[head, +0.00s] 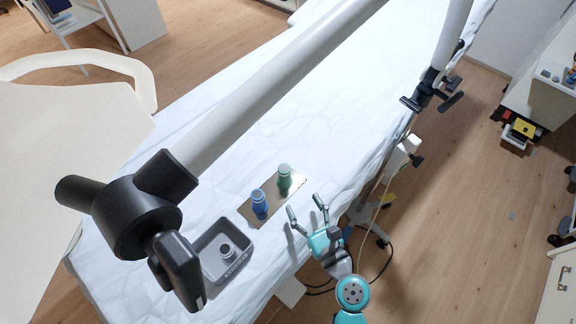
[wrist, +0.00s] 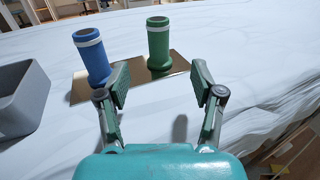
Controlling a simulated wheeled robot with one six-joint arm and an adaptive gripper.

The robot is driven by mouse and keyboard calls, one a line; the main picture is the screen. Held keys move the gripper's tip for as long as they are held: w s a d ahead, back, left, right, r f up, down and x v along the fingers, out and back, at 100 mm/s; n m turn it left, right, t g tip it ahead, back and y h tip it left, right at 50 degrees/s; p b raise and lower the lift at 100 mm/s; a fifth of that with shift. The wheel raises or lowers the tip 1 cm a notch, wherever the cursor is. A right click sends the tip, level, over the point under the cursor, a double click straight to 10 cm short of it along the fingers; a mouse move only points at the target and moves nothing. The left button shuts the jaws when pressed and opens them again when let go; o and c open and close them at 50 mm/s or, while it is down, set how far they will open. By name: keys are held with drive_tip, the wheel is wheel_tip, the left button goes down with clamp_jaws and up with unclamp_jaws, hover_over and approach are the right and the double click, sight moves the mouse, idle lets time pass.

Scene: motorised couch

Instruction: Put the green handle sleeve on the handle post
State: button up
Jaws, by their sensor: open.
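The green handle sleeve (head: 284,180) stands upright on a flat brown plate (head: 262,221) on the couch. In the wrist view the green sleeve (wrist: 158,45) has a white band near its top and stands ahead, roughly centred between my fingers. My gripper (head: 305,204) is open and empty, short of the sleeve and not around it; both fingers also show in the wrist view (wrist: 160,76). A short grey round post (head: 227,250) stands in a grey box; I cannot tell for sure that it is the handle post.
A blue sleeve (head: 260,204) stands left of the green one, close by. The grey open box (head: 209,270) is further left. A large pale arm with a black joint (head: 135,215) hangs over the couch (head: 330,100). White sheet right of the plate is clear.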

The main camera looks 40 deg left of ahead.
sight(287, 179)
drive_tip(key=x, duration=0.6)
drive_tip(key=shift+w, duration=0.15)
drive_tip(key=shift+s+x, duration=0.2)
drive_tip(key=shift+x, duration=2.4)
drive_tip(key=shift+a+f, duration=0.1)
drive_tip(key=shift+f, duration=0.05)
drive_tip(key=c, duration=1.1)
